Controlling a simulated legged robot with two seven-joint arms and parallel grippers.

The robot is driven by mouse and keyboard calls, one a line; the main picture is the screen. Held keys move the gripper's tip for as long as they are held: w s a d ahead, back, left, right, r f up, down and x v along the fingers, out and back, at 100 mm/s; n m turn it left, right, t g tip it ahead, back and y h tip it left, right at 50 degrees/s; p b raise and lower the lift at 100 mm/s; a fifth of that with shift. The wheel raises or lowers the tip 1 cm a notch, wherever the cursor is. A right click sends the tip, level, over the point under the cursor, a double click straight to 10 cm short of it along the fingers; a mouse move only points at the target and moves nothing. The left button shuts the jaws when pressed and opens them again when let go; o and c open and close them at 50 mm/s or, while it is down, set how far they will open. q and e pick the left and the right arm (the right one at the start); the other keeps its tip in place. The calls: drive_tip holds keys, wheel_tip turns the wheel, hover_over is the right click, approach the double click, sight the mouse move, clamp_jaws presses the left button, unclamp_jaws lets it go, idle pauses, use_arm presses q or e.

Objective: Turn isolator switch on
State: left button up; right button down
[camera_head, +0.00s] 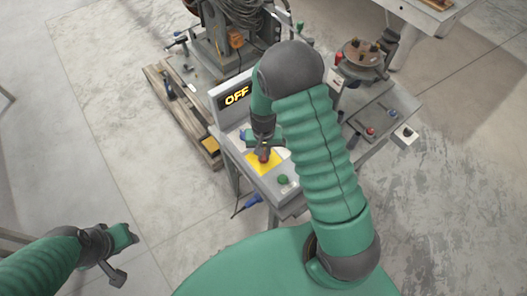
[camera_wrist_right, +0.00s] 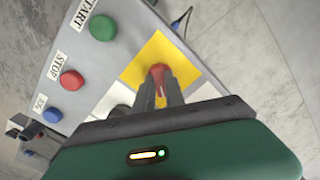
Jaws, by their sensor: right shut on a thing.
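The isolator switch is a red knob (camera_wrist_right: 160,74) on a yellow square plate (camera_wrist_right: 150,50) on the grey control panel (camera_head: 238,153). My right gripper (camera_wrist_right: 163,90) reaches down over the plate and is shut on the red knob; its fingers hide part of it. In the head view my right gripper (camera_head: 264,152) covers most of the knob, and the yellow plate (camera_head: 266,167) shows around it. A display (camera_head: 237,96) behind the panel reads "OFF" in yellow. My left gripper (camera_head: 118,262) is at the lower left, far from the panel; its opening is unclear.
On the panel, a green START button (camera_wrist_right: 103,28), a red STOP button (camera_wrist_right: 72,80) and a blue button (camera_wrist_right: 53,115) sit beside the yellow plate. Machinery (camera_head: 362,53) stands behind right. A wooden pallet (camera_head: 185,112) lies left of the panel. The floor at left is clear.

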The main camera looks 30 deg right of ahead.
drive_tip(key=m, duration=0.2)
drive_tip(key=m+p, duration=0.1)
drive_tip(key=m, duration=0.2)
drive_tip(key=shift+w+r+m+p, duration=0.15)
drive_tip(key=shift+w+m+p, duration=0.05)
drive_tip(key=shift+m+p, duration=0.1)
drive_tip(key=m+p, duration=0.1)
drive_tip(key=m, duration=0.4)
drive_tip(key=shift+d+p, duration=0.1)
drive_tip(key=shift+p, duration=0.3)
drive_tip(key=shift+m, duration=0.4)
drive_tip(key=c, duration=1.6)
unclamp_jaws()
drive_tip(key=shift+o, duration=1)
wheel_tip(320, 180, up, 16)
drive_tip(key=shift+r, duration=0.2)
